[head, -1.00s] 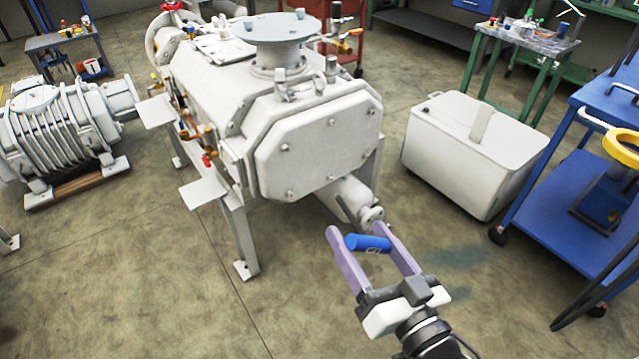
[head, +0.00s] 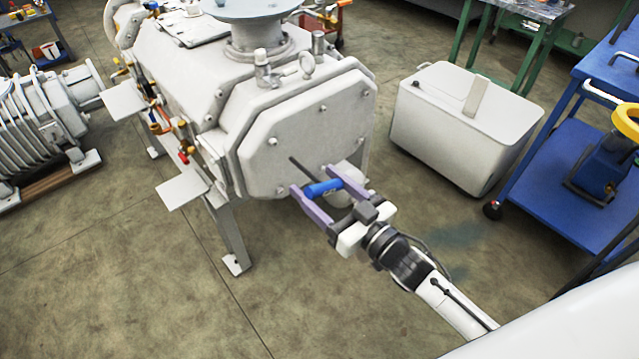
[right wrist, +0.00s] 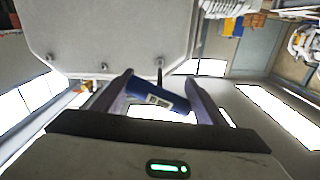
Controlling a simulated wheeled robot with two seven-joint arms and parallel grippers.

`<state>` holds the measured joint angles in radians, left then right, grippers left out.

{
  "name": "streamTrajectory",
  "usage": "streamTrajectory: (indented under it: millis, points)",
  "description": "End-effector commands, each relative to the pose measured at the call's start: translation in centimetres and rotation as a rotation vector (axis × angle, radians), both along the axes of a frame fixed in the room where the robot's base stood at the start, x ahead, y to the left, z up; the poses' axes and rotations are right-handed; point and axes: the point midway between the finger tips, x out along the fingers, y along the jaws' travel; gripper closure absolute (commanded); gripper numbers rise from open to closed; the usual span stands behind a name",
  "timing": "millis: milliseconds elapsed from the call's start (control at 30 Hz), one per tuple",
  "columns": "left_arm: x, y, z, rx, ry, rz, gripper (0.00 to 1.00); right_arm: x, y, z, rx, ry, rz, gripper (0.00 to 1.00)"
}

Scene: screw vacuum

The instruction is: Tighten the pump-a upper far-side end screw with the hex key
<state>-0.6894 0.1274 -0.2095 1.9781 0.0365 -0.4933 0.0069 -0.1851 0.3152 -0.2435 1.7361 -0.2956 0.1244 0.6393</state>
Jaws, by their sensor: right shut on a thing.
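The pump (head: 200,80) is a large pale grey machine with an eight-sided end plate (head: 300,130) facing me. Several small screws sit around the plate's border, among them an upper one (head: 322,108) and a left one (head: 272,141). My right gripper (head: 312,179) is shut on the blue handle of the hex key (head: 323,188), in front of the plate's lower part. The key's dark shaft points up and left toward the plate; whether its tip touches is unclear. The wrist view shows the handle (right wrist: 158,98) between both fingers and the shaft rising across the plate's edge. My left gripper is out of view.
A white bin (head: 465,125) stands on the floor to the right. Beyond it is a blue cart (head: 560,165) with a yellow-topped item. A ribbed grey machine (head: 45,125) stands at the left. Flat grey ledges (head: 182,192) stick out from the pump's left side. The front floor is open.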

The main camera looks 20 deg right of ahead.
Motion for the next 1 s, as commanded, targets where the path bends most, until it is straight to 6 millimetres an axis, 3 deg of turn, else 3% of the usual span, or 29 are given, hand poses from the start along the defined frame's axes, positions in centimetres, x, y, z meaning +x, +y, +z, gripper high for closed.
streamTrajectory:
  millis: [1000]
  points:
    - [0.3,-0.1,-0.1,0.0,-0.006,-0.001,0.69,5.2,1.9,0.0,-0.011,-0.006,-0.001,0.75]
